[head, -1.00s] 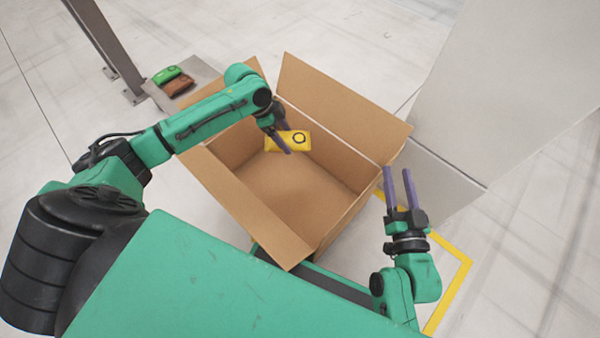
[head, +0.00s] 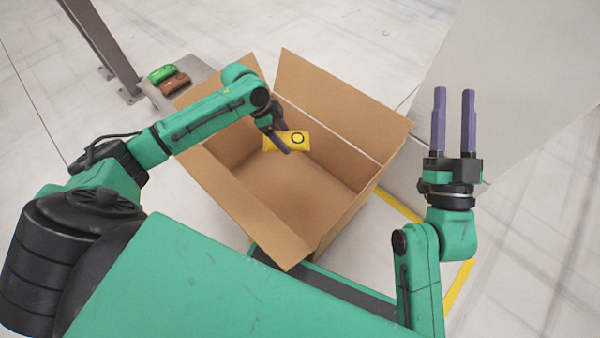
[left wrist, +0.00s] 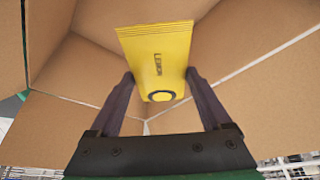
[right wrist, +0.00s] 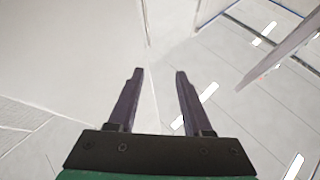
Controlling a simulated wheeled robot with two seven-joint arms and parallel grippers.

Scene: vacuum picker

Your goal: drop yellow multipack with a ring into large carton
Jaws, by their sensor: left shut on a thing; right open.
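The yellow multipack (head: 287,141) has a dark ring mark on its face. My left gripper (head: 284,140) is shut on it and holds it in the opening of the large carton (head: 335,102). My right gripper (head: 454,120) is open and empty, to the right of the carton.
A green pack (head: 162,73) and a brown pack (head: 174,82) lie on a grey surface (head: 150,92) behind the carton at the left. A metal post (head: 105,50) stands beside it. A large pale block (head: 520,70) stands at the right. Yellow floor tape (head: 458,285) runs near my right arm.

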